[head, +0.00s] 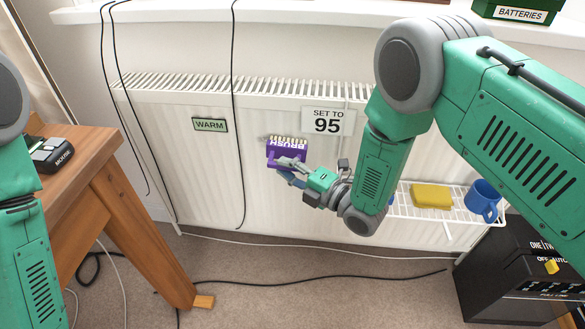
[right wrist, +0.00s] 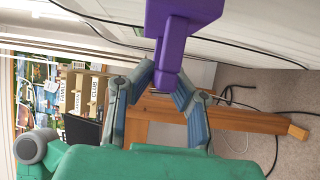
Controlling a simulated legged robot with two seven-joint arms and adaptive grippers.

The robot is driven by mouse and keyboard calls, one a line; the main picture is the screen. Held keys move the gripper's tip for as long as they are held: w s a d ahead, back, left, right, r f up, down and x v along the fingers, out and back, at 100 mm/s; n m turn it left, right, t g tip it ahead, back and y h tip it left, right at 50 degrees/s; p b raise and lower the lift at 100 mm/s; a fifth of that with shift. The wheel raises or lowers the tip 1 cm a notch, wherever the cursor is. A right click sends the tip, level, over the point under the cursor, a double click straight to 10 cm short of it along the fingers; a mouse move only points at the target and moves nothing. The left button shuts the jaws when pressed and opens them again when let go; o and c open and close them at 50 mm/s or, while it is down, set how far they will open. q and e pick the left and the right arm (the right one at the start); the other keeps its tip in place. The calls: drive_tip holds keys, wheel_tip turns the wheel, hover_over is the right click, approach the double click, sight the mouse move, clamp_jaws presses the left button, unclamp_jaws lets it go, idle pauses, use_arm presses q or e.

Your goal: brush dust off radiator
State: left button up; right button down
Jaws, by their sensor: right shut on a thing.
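The white radiator (head: 197,165) runs below the window sill, with a slotted top grille. The purple brush (head: 287,152), lettered BRUSH, is in front of its panel, left of and below the "SET TO 95" sign. Its pale bristles point up, and a small grey smudge shows beside them. I cannot tell whether the bristles touch the panel. My right gripper (head: 292,170) is shut on the brush's handle. In the right wrist view the brush (right wrist: 180,30) extends up from between the fingers (right wrist: 168,88). My left arm shows at the left edge; its gripper is out of view.
A wire rack (head: 410,209) on the radiator holds a yellow sponge (head: 431,196) and a blue mug (head: 484,200). A black cable (head: 236,100) hangs over the panel. A wooden table (head: 88,180) stands left, a black box (head: 515,270) lower right. Cables cross the carpet.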

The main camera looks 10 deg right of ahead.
drive_tip(key=w+a+r, duration=0.1)
drive_tip(key=w+a, duration=0.2)
drive_tip(key=a, duration=0.5)
drive_tip(key=shift+s+d+p, duration=0.3)
drive_tip(key=shift+s+d, duration=0.3)
drive_tip(key=shift+d, duration=1.1)
drive_tip(key=shift+s+d+p, duration=0.3)
drive_tip(key=shift+s+d, duration=0.3)
drive_tip(key=shift+d, duration=1.1)
drive_tip(key=shift+s+d+p, duration=0.3)
drive_tip(key=shift+s+d, duration=0.3)
drive_tip(key=shift+d, duration=1.1)
drive_tip(key=shift+a, duration=0.1)
drive_tip(key=shift+w+a, duration=0.3)
drive_tip(key=shift+a, duration=0.55)
drive_tip(key=shift+w+a, duration=0.25)
drive_tip(key=shift+a, duration=0.6)
drive_tip(key=w+a+b, duration=0.1)
drive_tip(key=w+a, duration=0.1)
drive_tip(key=a, duration=0.4)
drive_tip(key=shift+a+b, duration=0.35)
